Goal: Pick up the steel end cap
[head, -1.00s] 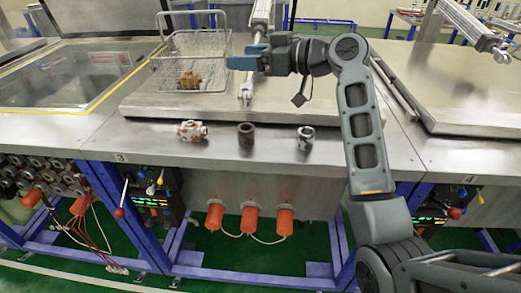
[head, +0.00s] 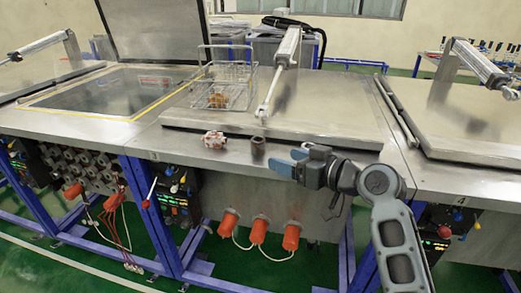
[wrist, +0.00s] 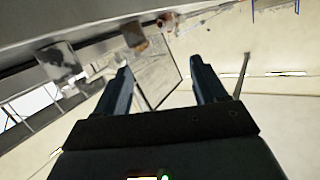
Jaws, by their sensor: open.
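The steel end cap shows in the wrist view as a grey metal cylinder (wrist: 58,62) at the upper left, outside the line of the fingers. In the head view my gripper and wrist hide it. My gripper (head: 287,162) is in front of the bench's front edge, fingers pointing left in the head view. In the wrist view my gripper (wrist: 161,66) is open, with nothing held between its fingers.
A dark brown cylinder (head: 257,146) and a red-and-white patterned part (head: 214,140) stand on the steel bench, left of my gripper. A wire basket (head: 229,73) with brown pieces is behind them. A large raised lid plate (head: 330,110) lies behind, with a pneumatic rod (head: 280,70).

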